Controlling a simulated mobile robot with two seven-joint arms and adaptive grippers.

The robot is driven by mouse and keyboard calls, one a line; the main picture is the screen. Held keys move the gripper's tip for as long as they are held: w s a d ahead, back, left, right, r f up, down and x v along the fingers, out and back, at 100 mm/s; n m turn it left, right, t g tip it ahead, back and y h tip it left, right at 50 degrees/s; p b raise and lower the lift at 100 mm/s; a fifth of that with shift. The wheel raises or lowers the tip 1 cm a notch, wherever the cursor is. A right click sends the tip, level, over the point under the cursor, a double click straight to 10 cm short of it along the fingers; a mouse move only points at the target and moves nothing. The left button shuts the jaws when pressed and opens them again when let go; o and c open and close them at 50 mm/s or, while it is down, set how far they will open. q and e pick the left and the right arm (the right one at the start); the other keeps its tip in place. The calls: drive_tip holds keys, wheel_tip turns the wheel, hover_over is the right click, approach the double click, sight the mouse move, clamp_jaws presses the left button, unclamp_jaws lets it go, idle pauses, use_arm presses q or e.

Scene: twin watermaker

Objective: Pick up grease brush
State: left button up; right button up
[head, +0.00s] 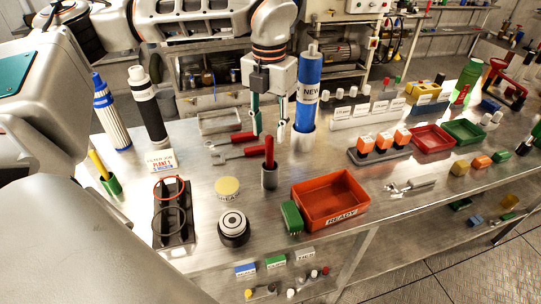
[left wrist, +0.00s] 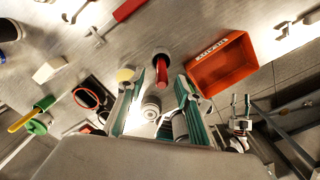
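A yellow handle (head: 98,163) leans in a green cup (head: 112,186) at the left. My left gripper (head: 269,127) is open and empty, pointing down above the red handle. In the left wrist view the left gripper (left wrist: 159,82) has its fingers spread, and the red handle (left wrist: 161,70) shows between and beyond their tips.
A round yellow-topped tin (head: 228,187), a black-and-white round part (head: 234,228) and a red tray (head: 313,218) stand near the cup. Red-handled wrenches (head: 240,153) lie behind it. A blue bottle (head: 307,85) stands close to the right of the gripper. A black rack (head: 180,235) is at front left.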

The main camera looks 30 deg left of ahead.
sight(270, 152)
use_arm(q)
drive_tip(key=shift+s+d+f, duration=0.15)
drive_tip(key=shift+s+f, duration=0.1)
drive_tip(key=shift+w+f, duration=0.15)
drive_tip(key=shift+f, duration=3.4)
clamp_jaws()
